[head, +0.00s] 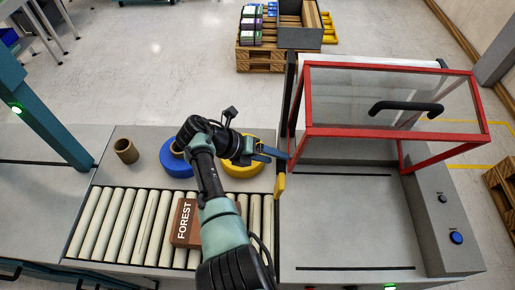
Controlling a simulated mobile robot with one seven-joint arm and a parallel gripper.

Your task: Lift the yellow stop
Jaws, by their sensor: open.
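The yellow stop (280,187) is a small upright yellow piece at the right end of the roller conveyor, beside the grey machine bed. My gripper (280,154) is open, with its bluish fingers pointing right. In the picture it shows just above the stop, near the red frame's left post; nothing is seen between its fingers. I cannot tell its exact height or whether it touches anything.
A brown box marked FOREST (185,222) lies on the rollers (122,225), partly behind my arm. A blue roll (174,164), a yellow roll (243,170) and a brown cup (126,151) stand behind them. A red-framed clear guard (395,131) rises over the machine bed (350,225).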

